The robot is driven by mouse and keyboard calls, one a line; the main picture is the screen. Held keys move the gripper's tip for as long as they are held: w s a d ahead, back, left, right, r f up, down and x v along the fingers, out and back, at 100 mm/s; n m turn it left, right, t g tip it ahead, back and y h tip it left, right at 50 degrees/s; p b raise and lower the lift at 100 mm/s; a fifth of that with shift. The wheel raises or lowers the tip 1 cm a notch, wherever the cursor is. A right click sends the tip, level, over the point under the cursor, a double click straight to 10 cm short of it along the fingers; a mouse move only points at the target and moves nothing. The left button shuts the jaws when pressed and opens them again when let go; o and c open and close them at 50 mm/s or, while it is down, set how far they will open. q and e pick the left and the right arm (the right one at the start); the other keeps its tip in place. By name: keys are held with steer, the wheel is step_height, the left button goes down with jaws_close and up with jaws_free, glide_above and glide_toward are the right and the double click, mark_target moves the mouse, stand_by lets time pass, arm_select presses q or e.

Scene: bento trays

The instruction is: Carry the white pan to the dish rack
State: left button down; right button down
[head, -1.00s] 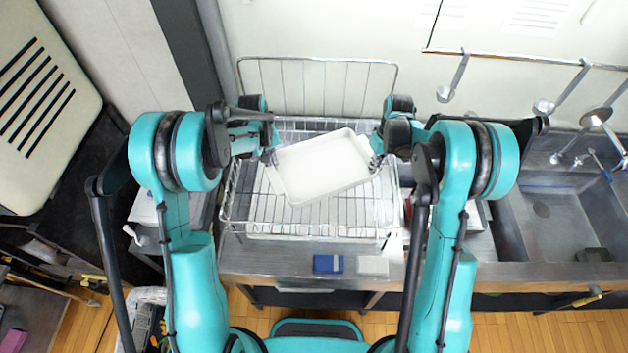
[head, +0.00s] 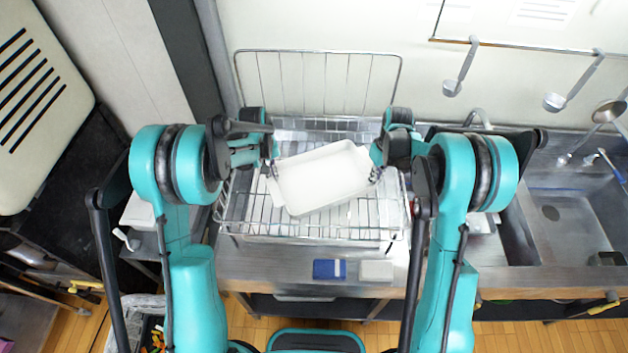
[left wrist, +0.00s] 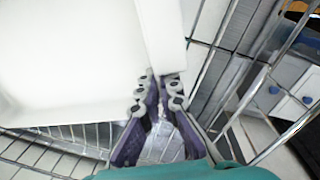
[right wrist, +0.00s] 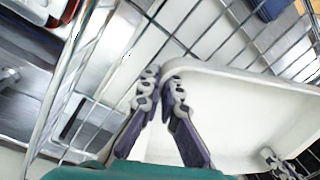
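The white pan (head: 322,180) is a shallow rectangular tray, slightly turned, over the wire dish rack (head: 350,232) in the head view. My left gripper (head: 271,166) is shut on the pan's left rim; the left wrist view shows its fingers (left wrist: 161,78) closed on the white wall (left wrist: 160,35). My right gripper (head: 375,170) is shut on the right rim; the right wrist view shows its fingers (right wrist: 161,78) on either side of the wall. The pan hides part of the rack, and I cannot tell whether its underside touches the wires.
The rack stands on a steel counter (head: 275,262). A blue block (head: 329,269) and a pale block (head: 376,271) lie in front of it. A sink (head: 565,225) is at the right, with ladles (head: 460,68) hanging above. The rack's tall wire back (head: 318,85) rises behind the pan.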

arm_select(q)
steer(key=shift+f+b, duration=0.55)
steer(key=shift+f, duration=0.25)
arm_select(e)
steer(key=shift+f, duration=0.75)
arm_select(q)
steer(key=c, duration=1.7)
jaws_free()
steer(key=shift+r, duration=0.1)
arm_select(e)
steer(key=c, duration=1.7)
jaws_free()
steer(key=shift+r, duration=0.1)
steer(key=shift+r, duration=0.2)
arm_select(q)
steer(key=r, duration=0.8)
steer(key=a+r, duration=0.1)
steer(key=r, duration=0.3)
steer(key=shift+s, duration=0.25)
arm_select(e)
steer(key=r, duration=0.7)
steer(key=d+r, duration=0.1)
steer(key=r, duration=0.3)
steer(key=shift+w+r, duration=0.2)
steer(key=shift+r, duration=0.1)
